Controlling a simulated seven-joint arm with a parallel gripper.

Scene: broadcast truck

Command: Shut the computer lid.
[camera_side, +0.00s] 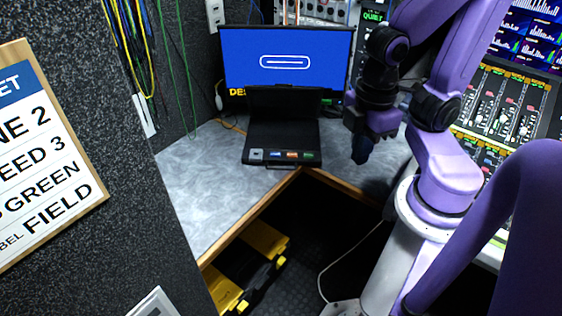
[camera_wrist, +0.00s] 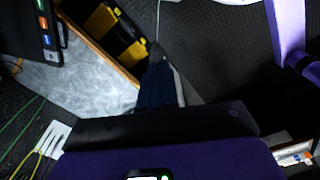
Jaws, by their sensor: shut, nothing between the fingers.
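The computer is a black laptop-like unit (camera_side: 283,143) on the grey corner desk, with its lid (camera_side: 283,102) standing up in front of a blue monitor. Its front edge carries a row of coloured labels. In the wrist view only a corner of the computer (camera_wrist: 38,35) shows at the top left. My gripper (camera_side: 360,158) is shut and empty, pointing down to the right of the computer and apart from it. In the wrist view my gripper (camera_wrist: 156,52) appears as dark fingers held together, beyond the desk's wooden edge.
The monitor (camera_side: 286,60) stands behind the lid. The grey desk (camera_side: 205,185) is clear left of the computer. Cables (camera_side: 165,55) hang on the left wall. A mixing panel (camera_side: 505,105) is at the right. A yellow-and-black case (camera_side: 262,240) lies below the desk edge.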

